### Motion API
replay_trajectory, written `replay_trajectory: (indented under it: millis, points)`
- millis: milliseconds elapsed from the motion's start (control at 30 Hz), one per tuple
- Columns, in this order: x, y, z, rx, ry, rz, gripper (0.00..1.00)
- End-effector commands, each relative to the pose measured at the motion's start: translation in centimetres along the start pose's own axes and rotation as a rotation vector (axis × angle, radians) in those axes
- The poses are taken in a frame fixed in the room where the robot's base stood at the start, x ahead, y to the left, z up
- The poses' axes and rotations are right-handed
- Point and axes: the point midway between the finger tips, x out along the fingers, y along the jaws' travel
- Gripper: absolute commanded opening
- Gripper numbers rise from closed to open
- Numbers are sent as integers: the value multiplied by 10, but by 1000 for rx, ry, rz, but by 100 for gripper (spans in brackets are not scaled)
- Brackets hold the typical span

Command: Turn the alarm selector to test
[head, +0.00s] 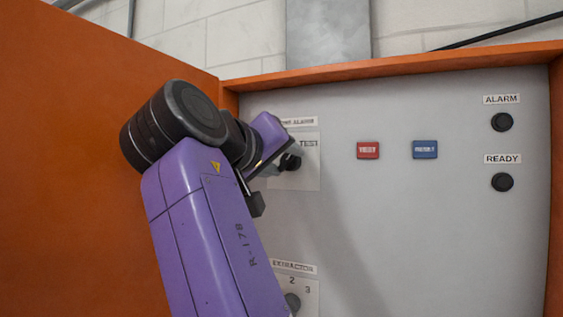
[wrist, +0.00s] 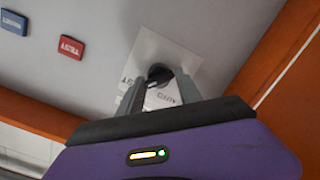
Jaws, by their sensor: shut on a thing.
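The alarm selector is a black knob on a light plate (head: 307,175) under a label that is partly hidden and ends in "ALARM". The word "TEST" shows at the plate's upper right. My gripper (head: 284,164) reaches the knob from the left in the head view. In the wrist view the black selector knob (wrist: 159,73) sits between the two grey fingertips of my gripper (wrist: 155,88), which are shut on it. My purple arm covers the left part of the plate in the head view, and I cannot tell which mark the knob points to.
A red button (head: 368,150) and a blue button (head: 425,149) lie to the right. Black ALARM (head: 502,122) and READY (head: 502,182) fittings are farther right. The extractor knob (head: 293,302) is below, partly behind my arm. An orange side wall (head: 70,180) stands close on the left.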

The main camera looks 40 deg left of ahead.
Motion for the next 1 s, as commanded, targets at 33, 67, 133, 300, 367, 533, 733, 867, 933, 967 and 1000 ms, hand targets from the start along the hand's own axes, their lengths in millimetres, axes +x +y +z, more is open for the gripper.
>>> replay_trajectory:
  millis: [33,67,133,300,367,533,733,867,933,967,1000]
  points:
    - [0,0,0,25,1,-2,1]
    - [0,0,0,37,2,-3,1]
    - [0,0,0,62,4,-5,1]
    - [0,1,0,102,6,-8,1]
    - [0,1,0,109,7,-8,1]
    - [0,2,0,116,7,-9,1]
    - [0,2,0,116,6,-9,1]
    - [0,2,0,116,6,-9,53]
    - [0,1,0,115,6,-9,54]
    - [0,1,0,115,6,-9,54]
    - [0,1,0,115,6,-9,54]
